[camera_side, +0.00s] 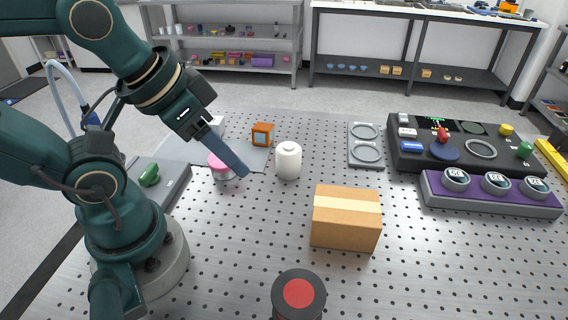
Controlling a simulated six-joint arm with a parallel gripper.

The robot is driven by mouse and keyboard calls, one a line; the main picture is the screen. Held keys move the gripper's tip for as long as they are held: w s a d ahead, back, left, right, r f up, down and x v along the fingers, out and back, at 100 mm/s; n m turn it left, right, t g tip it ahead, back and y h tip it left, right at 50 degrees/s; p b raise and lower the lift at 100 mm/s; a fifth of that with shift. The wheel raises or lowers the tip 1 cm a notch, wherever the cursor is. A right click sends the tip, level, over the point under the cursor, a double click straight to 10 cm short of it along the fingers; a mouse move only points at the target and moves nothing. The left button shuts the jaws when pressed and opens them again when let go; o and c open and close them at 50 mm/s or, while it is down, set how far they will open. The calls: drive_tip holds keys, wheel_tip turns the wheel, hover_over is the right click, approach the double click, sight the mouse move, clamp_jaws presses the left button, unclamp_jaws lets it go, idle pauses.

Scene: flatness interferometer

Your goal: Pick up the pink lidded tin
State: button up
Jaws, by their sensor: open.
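The pink lidded tin (217,162) stands on the perforated table, with a pink top and a pale lower body. My gripper (240,168) reaches down from the upper left, and its blue-grey fingers pass in front of the tin and hide part of its right side. The fingers overlap in this view, so the gap between them does not show. The gripper is open, and nothing is seen held in it. I cannot tell how far the fingertips are from the tin.
A white bottle (288,161) stands just right of the fingertips. An orange box (262,134) is behind. A cardboard box (346,218) and a dark cylinder with a red top (299,294) stand nearer the camera. A console (408,165) fills the right. Bare table lies around the cardboard box.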

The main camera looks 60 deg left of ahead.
drive_tip(key=o, duration=0.8)
drive_tip(key=w+a+f+g, duration=0.1)
drive_tip(key=w+a+f, duration=0.1)
drive_tip(key=a, duration=0.2)
drive_tip(key=w+a+f+n+g, duration=0.1)
drive_tip(key=w+a+f+g, duration=0.1)
drive_tip(key=a, duration=0.3)
drive_tip(key=w+a+f+n+g+y, duration=0.1)
drive_tip(key=w+a+f, duration=0.2)
drive_tip(key=a, duration=0.2)
drive_tip(key=shift+w+a+g, duration=0.2)
drive_tip(key=shift+w+g, duration=0.1)
drive_tip(key=shift+n+g+h, duration=0.3)
drive_tip(key=shift+n+g, duration=0.3)
drive_tip(key=shift+n, duration=0.2)
drive_tip(key=s+a+f, duration=0.1)
drive_tip(key=a+f, duration=0.1)
drive_tip(key=f, duration=0.1)
drive_tip(key=shift+s+a, duration=0.1)
drive_tip(key=shift+s, duration=0.25)
drive_tip(key=shift+s+a+f, duration=0.1)
drive_tip(key=shift+f, duration=2.4)
